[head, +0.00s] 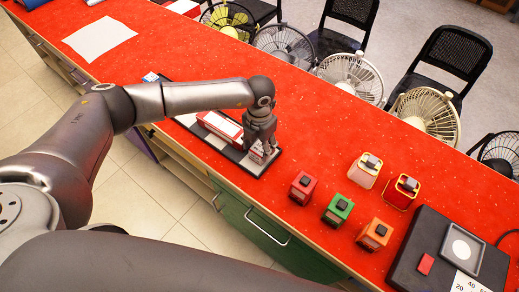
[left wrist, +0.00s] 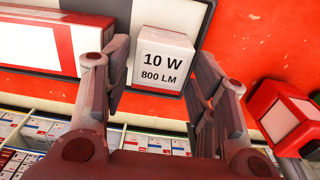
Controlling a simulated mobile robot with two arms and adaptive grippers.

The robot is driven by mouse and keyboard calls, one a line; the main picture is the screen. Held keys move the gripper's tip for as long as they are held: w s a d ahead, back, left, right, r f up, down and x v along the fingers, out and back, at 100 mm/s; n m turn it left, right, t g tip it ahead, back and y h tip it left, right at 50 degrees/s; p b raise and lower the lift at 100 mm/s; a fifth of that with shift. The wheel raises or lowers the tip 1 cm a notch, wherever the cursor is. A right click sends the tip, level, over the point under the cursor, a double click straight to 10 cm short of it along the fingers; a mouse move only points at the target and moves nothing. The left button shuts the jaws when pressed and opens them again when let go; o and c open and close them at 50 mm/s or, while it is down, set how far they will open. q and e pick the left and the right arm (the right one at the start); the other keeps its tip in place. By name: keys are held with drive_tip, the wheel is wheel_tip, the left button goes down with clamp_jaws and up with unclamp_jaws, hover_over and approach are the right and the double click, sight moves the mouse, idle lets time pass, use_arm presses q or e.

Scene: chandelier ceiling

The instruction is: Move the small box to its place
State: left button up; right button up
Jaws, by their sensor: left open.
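The small box (left wrist: 163,60) is white with a red lower edge and reads "10 W 800 LM" in the left wrist view. It stands at the end of a black tray (head: 247,166) on the red counter, beside a longer red and white box (head: 218,124). That longer box also shows at the upper left of the left wrist view (left wrist: 45,48). My left gripper (head: 261,146) points down over the small box and mostly hides it in the head view. Its fingers are apart, one on each side of the box in the wrist picture; I cannot tell whether they touch it. My right gripper is out of view.
Right of the tray stand a red cube (head: 302,188), a green cube (head: 337,210), an orange cube (head: 374,235) and two more items behind them. A dark board with a scale (head: 462,250) lies at the right. Fans line the far edge. A white sheet (head: 98,38) lies far left.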

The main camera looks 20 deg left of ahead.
sight(260, 149)
use_arm(q)
wheel_tip(260, 149, up, 10)
drive_tip(key=b, duration=0.2)
drive_tip(key=shift+f+b, duration=0.15)
drive_tip(key=shift+b, duration=0.2)
